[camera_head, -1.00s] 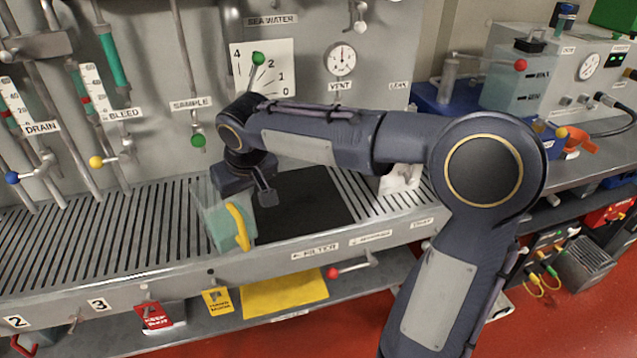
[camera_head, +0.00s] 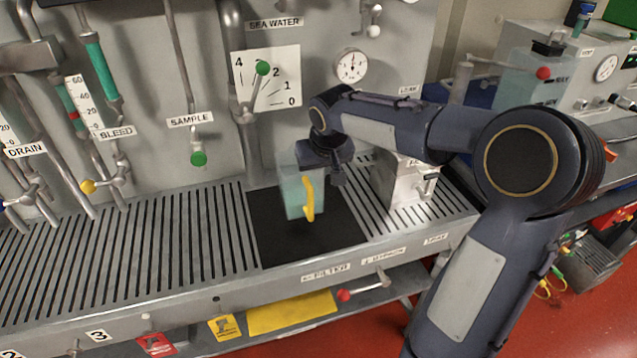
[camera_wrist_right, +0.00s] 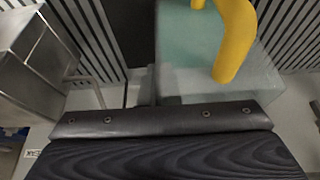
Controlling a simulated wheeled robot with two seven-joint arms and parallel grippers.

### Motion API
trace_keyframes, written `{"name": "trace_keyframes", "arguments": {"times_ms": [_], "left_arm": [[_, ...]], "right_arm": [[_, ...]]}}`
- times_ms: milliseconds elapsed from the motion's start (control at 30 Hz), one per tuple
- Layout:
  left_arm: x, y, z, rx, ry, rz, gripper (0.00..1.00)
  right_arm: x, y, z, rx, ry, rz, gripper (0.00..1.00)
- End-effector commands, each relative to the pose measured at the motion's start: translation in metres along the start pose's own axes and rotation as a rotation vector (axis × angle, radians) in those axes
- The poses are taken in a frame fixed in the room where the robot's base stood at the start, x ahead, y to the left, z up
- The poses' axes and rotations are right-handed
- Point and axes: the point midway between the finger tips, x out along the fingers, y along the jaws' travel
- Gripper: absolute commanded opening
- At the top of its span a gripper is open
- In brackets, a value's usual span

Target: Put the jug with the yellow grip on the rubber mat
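The jug with the yellow grip (camera_head: 291,195) is clear, pale green and upright. It is over the black rubber mat (camera_head: 330,236) on the grated bench; I cannot tell whether its base touches the mat. My right gripper (camera_head: 330,172) is at the jug's upper part and appears shut on it, with the far finger hidden. In the right wrist view the jug (camera_wrist_right: 185,60) and its yellow grip (camera_wrist_right: 232,40) are close in front of the gripper. My left gripper is not in view.
A grey metal box (camera_head: 400,185) stands right of the mat. The panel behind carries pipes and valves, with a green SAMPLE knob (camera_head: 198,158) and a dial gauge (camera_head: 351,66). The slatted grating (camera_head: 130,240) left of the mat is clear.

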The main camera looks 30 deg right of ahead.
Motion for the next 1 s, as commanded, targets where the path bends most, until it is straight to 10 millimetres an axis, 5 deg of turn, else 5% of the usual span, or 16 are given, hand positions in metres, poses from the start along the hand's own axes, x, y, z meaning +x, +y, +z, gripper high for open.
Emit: {"name": "trace_keyframes", "arguments": {"times_ms": [400,567,1000], "left_arm": [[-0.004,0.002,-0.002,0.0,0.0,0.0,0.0],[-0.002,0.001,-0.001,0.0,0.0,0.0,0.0],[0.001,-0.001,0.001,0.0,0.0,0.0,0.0]], "right_arm": [[0.052,0.009,-0.015,0.001,0.0,0.0,0.0],[0.073,0.009,-0.005,0.0,0.001,0.0,0.0],[0.081,0.008,-0.002,0.0,0.004,0.0,0.0]]}}
